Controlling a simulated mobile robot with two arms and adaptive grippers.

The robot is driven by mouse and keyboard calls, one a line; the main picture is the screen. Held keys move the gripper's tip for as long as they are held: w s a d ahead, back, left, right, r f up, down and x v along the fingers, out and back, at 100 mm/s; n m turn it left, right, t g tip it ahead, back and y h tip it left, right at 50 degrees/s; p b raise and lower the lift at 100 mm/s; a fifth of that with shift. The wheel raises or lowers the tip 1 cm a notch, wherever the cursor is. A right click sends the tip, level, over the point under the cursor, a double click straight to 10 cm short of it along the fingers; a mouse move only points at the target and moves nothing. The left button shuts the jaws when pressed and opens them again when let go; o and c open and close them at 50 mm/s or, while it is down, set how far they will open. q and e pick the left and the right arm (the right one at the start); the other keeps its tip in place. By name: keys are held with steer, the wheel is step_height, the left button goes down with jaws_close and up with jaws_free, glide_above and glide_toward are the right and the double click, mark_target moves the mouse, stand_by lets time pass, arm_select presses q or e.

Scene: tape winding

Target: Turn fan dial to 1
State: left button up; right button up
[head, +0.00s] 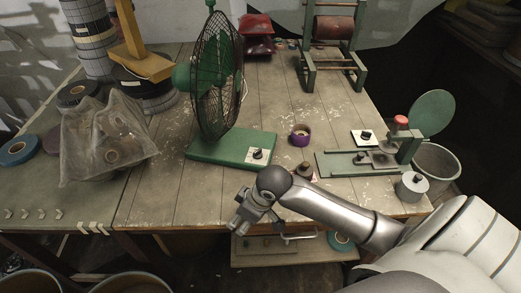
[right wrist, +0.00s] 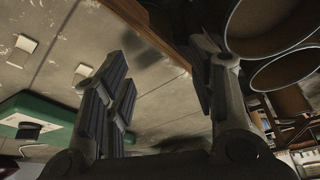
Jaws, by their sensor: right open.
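A green desk fan (head: 212,85) with a dark wire cage stands on the wooden table. Its flat green base carries a black dial (head: 257,154) on a white plate, facing up at the front right corner. The dial's exact setting is too small to read. In the right wrist view the dial (right wrist: 29,131) is at the lower left, on the green base (right wrist: 45,110). My right gripper (head: 240,218) is in front of the table's front edge, nearer than the dial and apart from it. Its fingers (right wrist: 160,75) are spread with nothing between them. My left gripper does not show.
A purple tape roll (head: 301,135) and a green winding device (head: 345,163) with a red knob are right of the fan. A mesh bag (head: 108,140) lies left. A green-framed roller stand (head: 333,50) is behind. Bare table surrounds the base's front.

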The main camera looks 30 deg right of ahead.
steer(key=w+d+r+m, duration=0.1)
steer(key=w+d+r, duration=0.4)
steer(key=w+d, duration=0.4)
steer(key=m+h, duration=0.1)
steer(key=m, duration=0.1)
glide_toward(259, 152)
steer(key=shift+t, duration=0.3)
steer(key=x, duration=0.5)
steer(key=p+x, duration=0.1)
steer(key=x, duration=0.2)
steer(key=shift+s+f, duration=0.15)
steer(key=shift+s, duration=0.1)
steer(key=shift+c, duration=0.2)
steer(key=c, duration=1)
